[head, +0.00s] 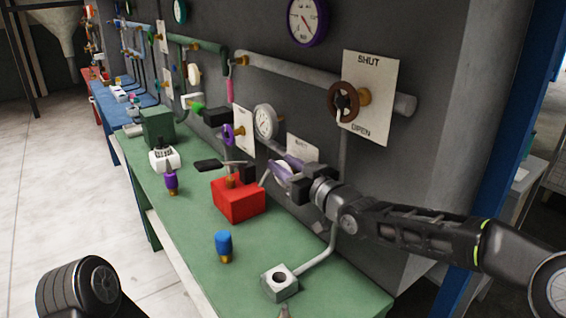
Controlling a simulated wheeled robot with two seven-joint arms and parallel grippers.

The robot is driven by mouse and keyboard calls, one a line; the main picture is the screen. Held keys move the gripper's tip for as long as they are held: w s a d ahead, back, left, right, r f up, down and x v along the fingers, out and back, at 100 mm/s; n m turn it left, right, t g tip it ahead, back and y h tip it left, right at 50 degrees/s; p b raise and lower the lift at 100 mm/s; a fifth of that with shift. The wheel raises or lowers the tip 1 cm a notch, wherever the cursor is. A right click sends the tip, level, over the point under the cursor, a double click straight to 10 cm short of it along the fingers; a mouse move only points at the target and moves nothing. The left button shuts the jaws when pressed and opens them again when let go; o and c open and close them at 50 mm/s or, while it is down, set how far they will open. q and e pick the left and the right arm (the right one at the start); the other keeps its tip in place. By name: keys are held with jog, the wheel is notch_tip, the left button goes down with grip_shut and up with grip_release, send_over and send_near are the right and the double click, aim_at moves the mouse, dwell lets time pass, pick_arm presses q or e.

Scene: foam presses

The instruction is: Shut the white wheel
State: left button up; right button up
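A white wheel (283,181) sits low on the wall pipe, in front of a pale plate (303,149) with partly hidden lettering. My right gripper (283,171) reaches in from the right and is at this wheel. Its fingers overlap the wheel in the head view and hide much of it. I cannot tell whether they are closed on its rim or only around it. Another pale wheel (194,76) is farther along the wall. My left gripper is not in view; only a dark part of my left arm shows at the bottom left.
A brown wheel (343,101) is mounted on a SHUT/OPEN plate (372,90) above my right arm. The green bench (330,291) holds a red box (238,199), a blue-capped piece (223,246) and a grey block (280,282). A purple wheel (227,134) is on the wall. Floor on the left is clear.

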jog(key=shift+w+a, duration=0.25)
grip_shut()
dwell(0.5)
